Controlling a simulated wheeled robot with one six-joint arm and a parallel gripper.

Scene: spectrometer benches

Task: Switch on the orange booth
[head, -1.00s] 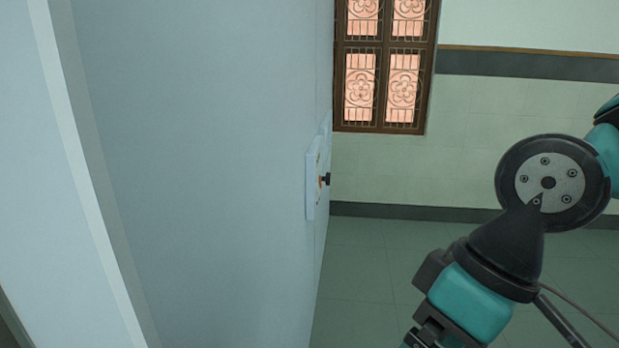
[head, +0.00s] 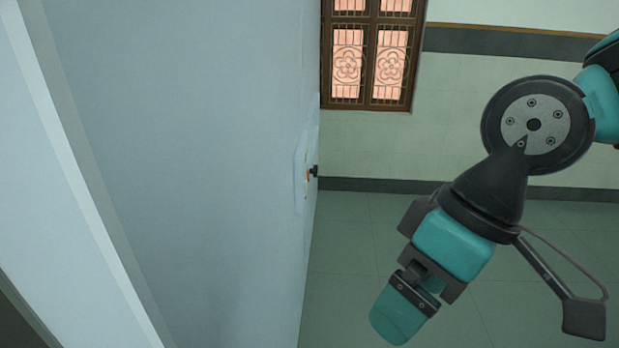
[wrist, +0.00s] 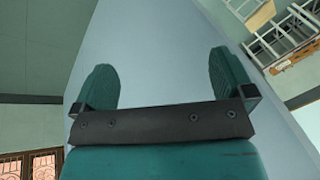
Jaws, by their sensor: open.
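A pale blue-grey wall panel (head: 190,150) fills the left of the head view; I cannot tell whether it belongs to the orange booth. A flat light plate (head: 301,172) is on it, seen nearly edge-on.
A brown-framed window (head: 370,55) is in the pale green far wall (head: 470,110). Green floor tiles (head: 345,250) lie clear right of the panel. In the wrist view, white metal racks (wrist: 290,40) and a wooden thing (wrist: 252,12) are at upper right.

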